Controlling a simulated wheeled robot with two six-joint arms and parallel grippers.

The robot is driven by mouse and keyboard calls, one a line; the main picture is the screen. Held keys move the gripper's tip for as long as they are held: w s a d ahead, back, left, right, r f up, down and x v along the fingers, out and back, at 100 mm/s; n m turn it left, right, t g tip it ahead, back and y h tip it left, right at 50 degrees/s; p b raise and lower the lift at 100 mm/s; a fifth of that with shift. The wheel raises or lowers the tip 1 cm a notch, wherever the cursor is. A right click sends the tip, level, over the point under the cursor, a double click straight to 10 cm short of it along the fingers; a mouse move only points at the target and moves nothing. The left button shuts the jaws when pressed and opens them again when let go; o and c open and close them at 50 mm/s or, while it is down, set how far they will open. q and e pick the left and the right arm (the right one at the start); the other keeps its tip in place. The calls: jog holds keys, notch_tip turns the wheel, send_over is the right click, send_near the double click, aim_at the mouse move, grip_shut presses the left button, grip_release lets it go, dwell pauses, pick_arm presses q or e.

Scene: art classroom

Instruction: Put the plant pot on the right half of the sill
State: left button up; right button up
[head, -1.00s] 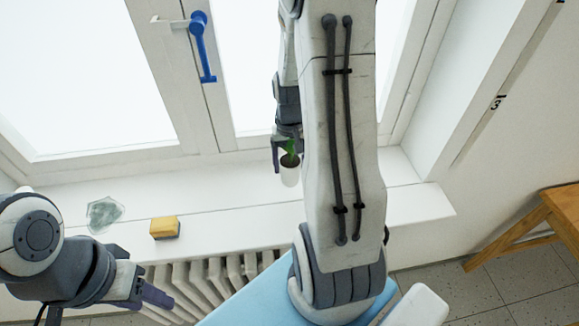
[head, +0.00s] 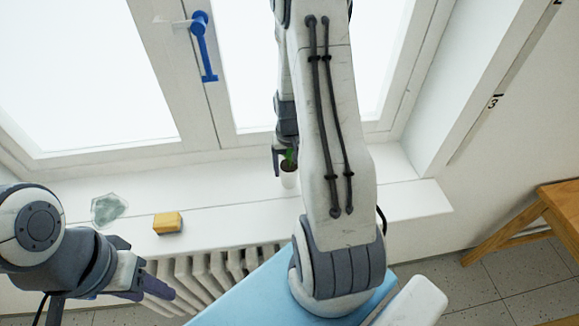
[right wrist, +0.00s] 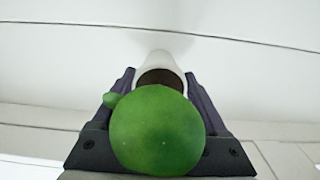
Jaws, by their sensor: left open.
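The plant pot (head: 289,179), a small white pot with a green plant, is upright at the sill (head: 400,200), right of the yellow sponge. My right gripper (head: 284,165) reaches down from above with its fingers around the pot, partly hidden by my right arm. In the right wrist view the green plant (right wrist: 157,132) covers much of the white pot (right wrist: 160,63), and the fingers stand close on both sides of it. I cannot tell whether its base touches the sill. My left gripper (head: 148,284) is open and empty, in front of the sill at the lower left.
A yellow sponge (head: 168,223) and a greenish glass-like piece (head: 108,209) lie on the left part of the sill. A blue window handle (head: 204,45) hangs above. A radiator (head: 215,268) is below. A wooden stool or table (head: 560,205) stands at right. The sill's right end is clear.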

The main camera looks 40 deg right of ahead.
jog(key=o, duration=0.3)
jog(key=shift+r, duration=0.1)
notch_tip(320, 180, up, 11)
jog(key=shift+f+b, duration=0.15)
jog(key=shift+b, duration=1.05)
jog(key=shift+r, duration=0.75)
